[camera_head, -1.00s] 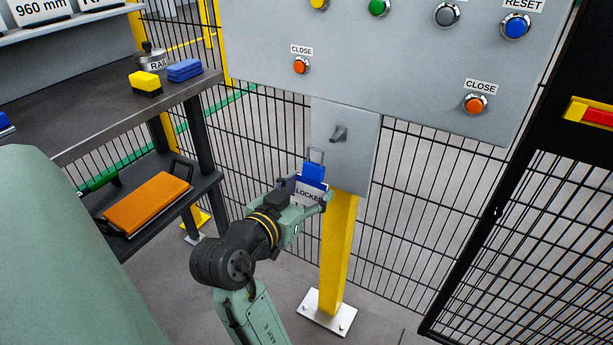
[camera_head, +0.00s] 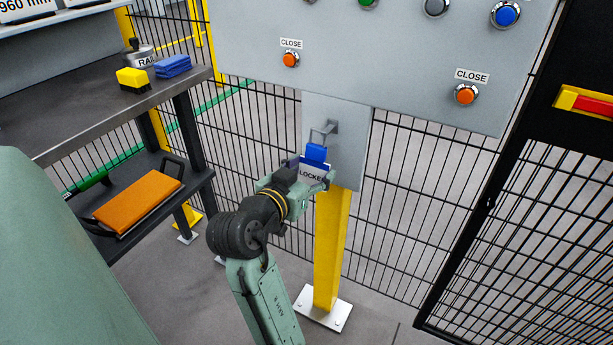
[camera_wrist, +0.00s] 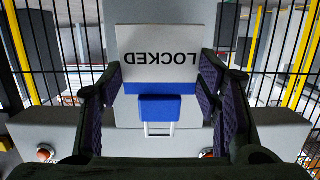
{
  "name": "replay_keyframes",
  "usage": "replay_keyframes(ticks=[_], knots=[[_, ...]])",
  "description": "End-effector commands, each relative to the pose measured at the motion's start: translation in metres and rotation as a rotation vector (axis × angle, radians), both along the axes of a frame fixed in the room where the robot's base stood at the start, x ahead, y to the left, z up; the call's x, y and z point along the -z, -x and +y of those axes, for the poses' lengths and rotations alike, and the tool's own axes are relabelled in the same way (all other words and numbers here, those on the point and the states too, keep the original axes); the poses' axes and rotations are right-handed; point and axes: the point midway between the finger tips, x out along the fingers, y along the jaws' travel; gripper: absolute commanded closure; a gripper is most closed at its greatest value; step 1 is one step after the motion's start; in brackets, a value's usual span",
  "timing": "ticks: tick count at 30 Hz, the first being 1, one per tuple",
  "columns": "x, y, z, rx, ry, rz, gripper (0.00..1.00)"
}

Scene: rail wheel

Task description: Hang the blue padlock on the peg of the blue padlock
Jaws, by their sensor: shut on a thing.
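The blue padlock (camera_head: 316,153) is upright with its thin shackle up, and a white tag reading LOCKED (camera_head: 311,172) hangs on its front. My gripper (camera_head: 304,180) is shut on the padlock and its tag, holding them in front of the grey plate. The padlock also shows upside down in the wrist view (camera_wrist: 160,107), between my two fingers (camera_wrist: 160,88). The dark peg (camera_head: 331,127) sticks out of the plate just above and behind the padlock. The shackle overlaps the peg's lower part in the head view; I cannot tell whether it is around it.
The grey plate (camera_head: 350,150) sits on a yellow post (camera_head: 330,250) below a button panel (camera_head: 380,70). Wire fencing (camera_head: 405,200) stands behind. A shelf with an orange plate (camera_head: 138,202) and a yellow block (camera_head: 132,79) is at left. The floor around the post's base is clear.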

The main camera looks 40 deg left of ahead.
Motion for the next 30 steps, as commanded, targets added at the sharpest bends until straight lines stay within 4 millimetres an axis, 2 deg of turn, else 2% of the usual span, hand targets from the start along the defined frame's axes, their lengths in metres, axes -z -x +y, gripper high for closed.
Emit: replay_keyframes(ticks=[18,30], knots=[[0.006,-0.036,0.008,0.001,0.0,0.0,0.72],[0.014,-0.045,0.01,0.0,-0.001,0.0,0.72]])
